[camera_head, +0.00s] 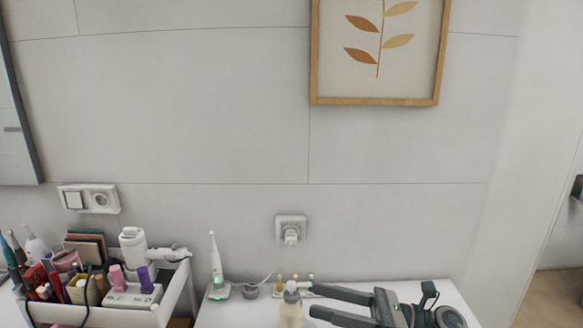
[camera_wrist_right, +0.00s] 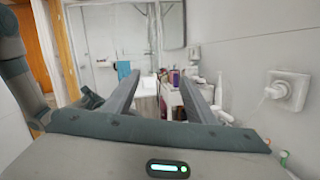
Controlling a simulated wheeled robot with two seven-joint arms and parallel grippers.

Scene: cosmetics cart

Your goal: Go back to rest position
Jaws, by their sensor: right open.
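My right gripper (camera_head: 312,300) reaches in from the lower right of the head view, above the white cart top (camera_head: 236,312). Its two dark fingers are spread apart and point left. Nothing shows between them. In the right wrist view the fingers of the right gripper (camera_wrist_right: 162,82) also stand apart and empty. A cream bottle (camera_head: 291,310) with a pale top stands just left of the fingertips; I cannot tell whether they touch. My left gripper does not show.
A white electric toothbrush (camera_head: 215,262) stands on the cart top. A caddy full of cosmetics (camera_head: 178,298) is at the lower left. A plugged-in wall socket (camera_head: 291,230) and a framed leaf picture (camera_head: 378,101) are on the wall behind.

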